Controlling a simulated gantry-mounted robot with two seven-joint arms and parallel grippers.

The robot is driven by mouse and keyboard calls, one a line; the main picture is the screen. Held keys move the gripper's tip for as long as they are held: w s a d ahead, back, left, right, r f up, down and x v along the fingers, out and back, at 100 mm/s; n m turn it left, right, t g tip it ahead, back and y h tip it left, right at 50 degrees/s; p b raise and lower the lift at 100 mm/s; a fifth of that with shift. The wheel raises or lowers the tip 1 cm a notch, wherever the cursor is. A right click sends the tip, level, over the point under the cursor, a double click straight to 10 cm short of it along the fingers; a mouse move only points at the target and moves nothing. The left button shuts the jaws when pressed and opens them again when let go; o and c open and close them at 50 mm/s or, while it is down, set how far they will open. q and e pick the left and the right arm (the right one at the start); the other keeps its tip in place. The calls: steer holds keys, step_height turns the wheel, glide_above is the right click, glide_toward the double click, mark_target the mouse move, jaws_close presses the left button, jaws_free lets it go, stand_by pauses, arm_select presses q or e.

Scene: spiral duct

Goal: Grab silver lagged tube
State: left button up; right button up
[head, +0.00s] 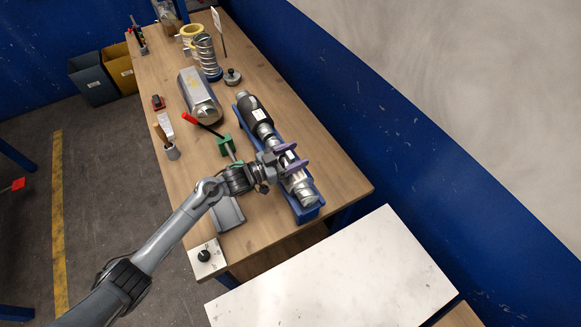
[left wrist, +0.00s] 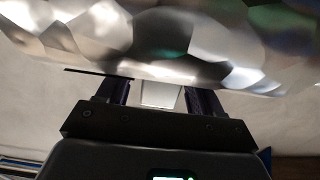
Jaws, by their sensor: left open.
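A silver foil-wrapped tube (head: 297,187) lies in a long blue cradle (head: 310,213) on the wooden bench, in line with a black-sleeved section (head: 254,112). In the left wrist view, crumpled, shiny silver foil (left wrist: 150,45) fills the top of the picture, very close to the jaws. My left gripper (head: 291,157) is open, its purple fingers apart over the silver part of the tube. The left wrist view also shows the fingers (left wrist: 160,92) apart; their tips are hidden by the foil. I cannot tell whether they touch it. My right gripper is not in view.
A silver box-shaped duct (head: 198,97), a standing spiral duct (head: 207,57) and a green clamp with a red handle (head: 226,146) are on the bench (head: 180,185). A blue wall panel (head: 340,120) runs along the right. A white board (head: 340,270) is in front.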

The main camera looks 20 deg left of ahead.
arm_select(q)
steer(key=shift+w+d, duration=0.25)
jaws_close()
stand_by(0.3)
